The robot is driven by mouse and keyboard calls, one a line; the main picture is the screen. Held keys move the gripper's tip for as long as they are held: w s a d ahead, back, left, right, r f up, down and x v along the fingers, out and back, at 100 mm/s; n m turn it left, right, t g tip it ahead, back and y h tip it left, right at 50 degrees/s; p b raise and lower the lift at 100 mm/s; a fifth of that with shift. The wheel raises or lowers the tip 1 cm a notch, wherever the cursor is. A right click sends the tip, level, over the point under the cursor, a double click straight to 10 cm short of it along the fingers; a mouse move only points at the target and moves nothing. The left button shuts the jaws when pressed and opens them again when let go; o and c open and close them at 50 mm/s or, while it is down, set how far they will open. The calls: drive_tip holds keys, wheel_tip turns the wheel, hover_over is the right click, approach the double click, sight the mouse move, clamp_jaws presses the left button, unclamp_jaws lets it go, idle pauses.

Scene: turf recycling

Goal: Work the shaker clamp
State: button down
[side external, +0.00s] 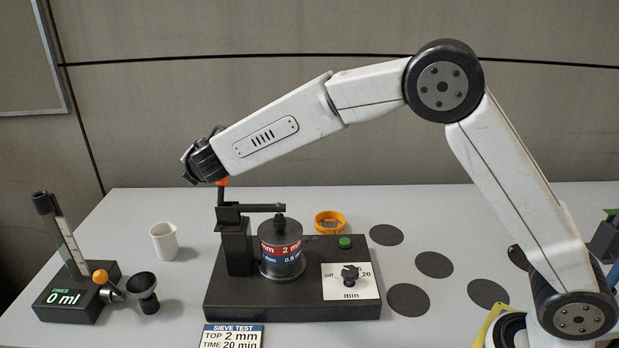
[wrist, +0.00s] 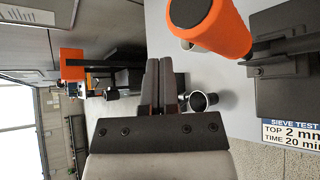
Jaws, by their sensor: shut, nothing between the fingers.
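The shaker (side external: 290,300) is a black base with a dial and a green button. On it stands a sieve stack (side external: 281,264) with red and blue bands and a dark lid. The clamp (side external: 236,250) is a black post left of the stack, with a flat bar reaching over the lid. Its upright lever has an orange handle (side external: 222,183), mostly hidden by my wrist; the handle fills the upper right of the wrist view (wrist: 222,30). My gripper (side external: 187,168) is shut and empty, just above and left of the handle. Its fingers (wrist: 161,75) are together, apart from the handle.
A fines meter (side external: 75,300) reading 0 ml, a black funnel (side external: 144,288) and a white beaker (side external: 164,241) stand left of the shaker. An orange sieve ring (side external: 329,222) lies behind it. A sieve test card (side external: 233,337) lies in front. Several dark discs mark the right side.

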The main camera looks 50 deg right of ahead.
drive_tip(key=s+a+f, duration=0.1)
drive_tip(key=s, duration=0.7)
drive_tip(key=shift+s, duration=0.4)
drive_tip(key=s+d+f+m+g, duration=0.6)
drive_tip(key=s+d+f+m, duration=0.25)
drive_tip(key=s+d, duration=0.3)
drive_tip(key=s+d+f+m+g+y, duration=0.1)
drive_tip(key=s+d+f+m+g, duration=0.1)
drive_tip(key=s+m, duration=0.5)
drive_tip(key=s+d+f+m+g+y, duration=0.1)
drive_tip(key=s+d+f+m+y, duration=0.1)
drive_tip(key=s+m, duration=0.5)
drive_tip(key=shift+s+d+g, duration=0.2)
drive_tip(key=shift+s+g, duration=0.2)
drive_tip(key=shift+s, duration=0.15)
drive_tip(key=shift+f, duration=0.1)
